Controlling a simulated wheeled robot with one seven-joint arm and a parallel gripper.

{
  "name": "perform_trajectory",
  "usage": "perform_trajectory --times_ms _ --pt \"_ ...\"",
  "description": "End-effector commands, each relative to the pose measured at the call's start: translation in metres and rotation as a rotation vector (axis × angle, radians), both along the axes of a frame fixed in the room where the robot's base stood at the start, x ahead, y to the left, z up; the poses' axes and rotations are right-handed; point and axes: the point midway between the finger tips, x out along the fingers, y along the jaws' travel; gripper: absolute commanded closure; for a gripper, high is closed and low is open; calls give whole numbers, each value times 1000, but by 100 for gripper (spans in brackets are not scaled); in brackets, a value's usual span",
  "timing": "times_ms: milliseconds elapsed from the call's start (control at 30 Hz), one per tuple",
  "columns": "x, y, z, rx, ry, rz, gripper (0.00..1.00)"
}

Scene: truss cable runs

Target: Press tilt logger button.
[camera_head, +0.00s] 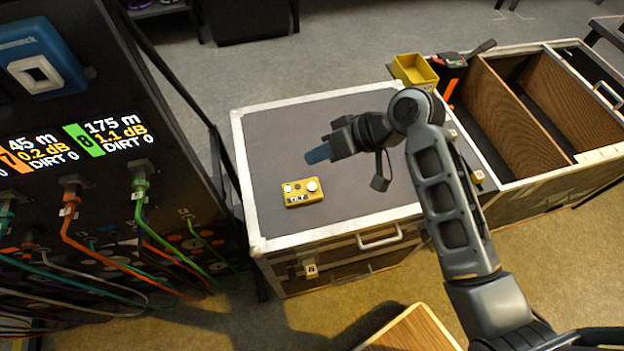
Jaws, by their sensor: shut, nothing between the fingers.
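A small yellow box with two round pale knobs or buttons and a small display, seemingly the tilt logger (301,191), lies on the dark top of a metal-edged flight case (270,130). My gripper (315,155) is above the case top, a little behind and to the right of the yellow box and apart from it. Its bluish fingertips point left and are shut with nothing held. The exact height of the fingertips over the case is hard to tell.
A dark rack panel (120,60) with coloured cables stands at the left. A yellow bin (414,70) sits at the case's back right corner. An open case with wooden dividers (515,120) stands at the right. The case top around the yellow box is clear.

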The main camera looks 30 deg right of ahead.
Motion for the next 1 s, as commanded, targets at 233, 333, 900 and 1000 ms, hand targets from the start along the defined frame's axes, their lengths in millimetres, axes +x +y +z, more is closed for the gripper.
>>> perform_trajectory --times_ms 233,333,900,1000 --pt "4 2 5 14 4 16 100" --pt "4 2 5 13 4 15 100" --pt "3 3 -34 12 4 14 100" --pt "3 3 -47 12 4 14 100"
